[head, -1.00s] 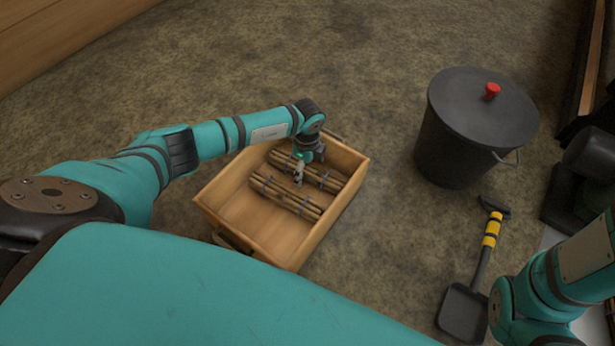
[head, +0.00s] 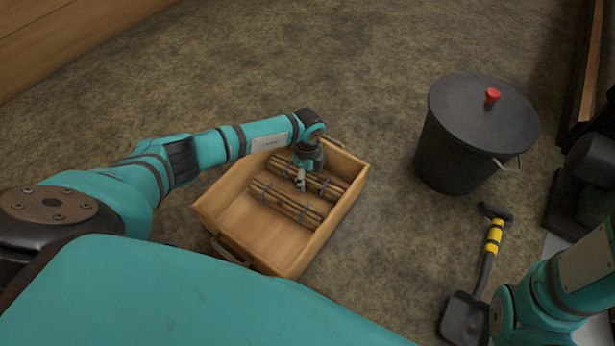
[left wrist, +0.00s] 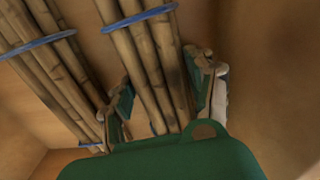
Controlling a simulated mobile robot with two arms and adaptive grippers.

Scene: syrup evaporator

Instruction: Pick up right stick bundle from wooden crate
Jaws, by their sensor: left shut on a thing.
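The wooden crate (head: 325,235) stands on the ground and holds two tied stick bundles lying side by side. The right stick bundle (head: 328,187) is the farther one in the head view, by the crate's far side. My left gripper (head: 302,181) reaches down into the crate and is shut on this bundle near its middle. In the left wrist view, its fingers (left wrist: 163,100) sit on both sides of the sticks (left wrist: 150,55). The other bundle (head: 286,203) lies nearer, also seen at left in the left wrist view (left wrist: 45,60). My right gripper is out of view.
A black lidded bin (head: 465,135) with a red knob stands right of the crate. A shovel (head: 492,242) with a yellow-banded handle lies below it. Ground between crate and bin is clear. The near-left part of the crate floor (head: 250,226) is bare.

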